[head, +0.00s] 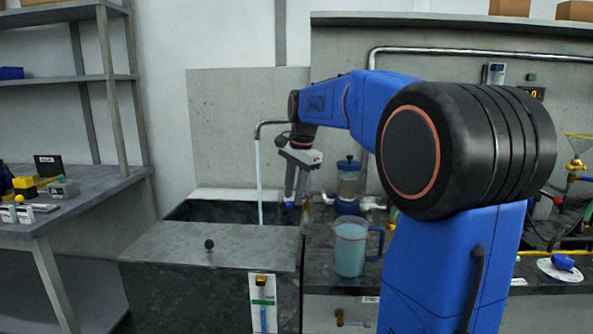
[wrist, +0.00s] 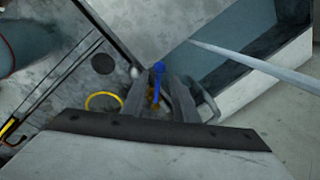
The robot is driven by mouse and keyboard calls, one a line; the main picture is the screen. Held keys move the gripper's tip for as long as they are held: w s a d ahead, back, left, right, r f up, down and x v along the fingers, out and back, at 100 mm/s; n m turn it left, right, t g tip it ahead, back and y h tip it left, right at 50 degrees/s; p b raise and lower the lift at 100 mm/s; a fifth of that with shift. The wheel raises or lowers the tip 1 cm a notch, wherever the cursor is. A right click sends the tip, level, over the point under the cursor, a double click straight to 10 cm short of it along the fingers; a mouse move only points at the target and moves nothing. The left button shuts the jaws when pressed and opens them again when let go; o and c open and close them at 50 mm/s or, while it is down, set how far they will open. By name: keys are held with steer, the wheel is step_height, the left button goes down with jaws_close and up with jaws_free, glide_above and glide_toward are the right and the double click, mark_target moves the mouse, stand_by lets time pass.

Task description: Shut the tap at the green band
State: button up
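My gripper (head: 296,199) points down beside the basin, to the right of the falling water stream (head: 260,180). In the wrist view its two fingers (wrist: 158,88) stand apart, with the blue tap lever (wrist: 158,68) and a brass part between them; contact is not clear. The tap shows only as a small blue bit (head: 290,204) at the fingertips in the head view. Water runs from the bent spout (head: 270,123) into the basin (head: 185,212). The gauge (head: 263,288) on the basin front has a green band (head: 263,301); its blue column (head: 263,319) appears to end below the band.
A blue-handled jug (head: 350,250) and a blue-lidded container (head: 347,185) stand on the counter to the right. A shelf bench (head: 90,200) is at the left.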

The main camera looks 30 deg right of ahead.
steer(key=s+r, duration=0.3)
steer(key=r, duration=1.3)
steer(key=shift+d+r, duration=0.15)
steer(key=shift+d, duration=0.1)
steer(key=shift+s, duration=0.1)
steer(key=s+a+f+n+t, duration=0.1)
steer(key=s+a+f+n, duration=0.3)
steer(key=s+f, duration=0.5)
steer(key=s+a+f+n, duration=0.4)
steer(key=s+f+n, duration=0.2)
steer(key=s+f, duration=0.4)
steer(key=s+a+f+n+t, duration=0.1)
steer(key=s+a+f+n, duration=0.4)
steer(key=s+f, duration=0.5)
step_height(320, 180, down, 4)
steer(key=shift+f+n+t, duration=0.1)
steer(key=shift+n+t, duration=0.2)
steer(key=shift+n, duration=0.1)
steer(key=shift+a, duration=0.1)
stand_by(2.4)
